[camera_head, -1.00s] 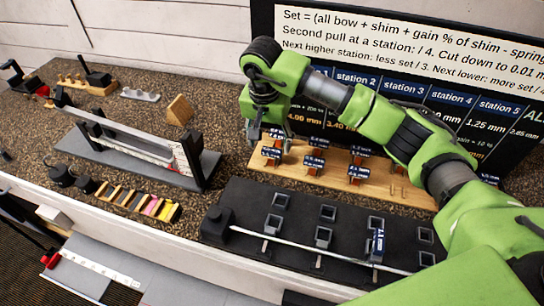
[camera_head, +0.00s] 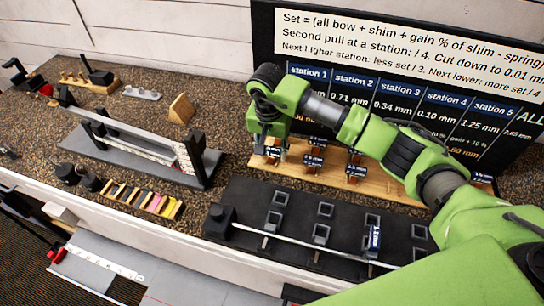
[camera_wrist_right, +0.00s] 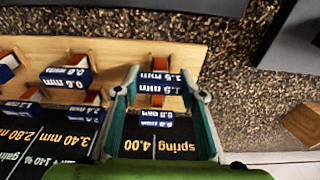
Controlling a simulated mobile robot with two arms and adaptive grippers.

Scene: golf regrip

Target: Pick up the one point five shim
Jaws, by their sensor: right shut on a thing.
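The one point five shim (camera_wrist_right: 158,88) is a dark blue block labelled 1.5 mm, upside down in the right wrist view, with orange-red showing by it. It is at the left end of the wooden shim board (camera_head: 398,191). My right gripper (camera_wrist_right: 160,82) is shut on it, one finger on each side. In the head view my right gripper (camera_head: 270,150) reaches down over the board's left end and mostly hides this shim. Whether the shim is lifted cannot be told. My left gripper is not in view.
Other labelled shims (camera_head: 314,160) stand close to the right on the same board. A black base with square sockets (camera_head: 325,209) and a long rod lies in front. The station sign (camera_head: 400,60) rises behind. A wooden wedge (camera_head: 181,109) stands left.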

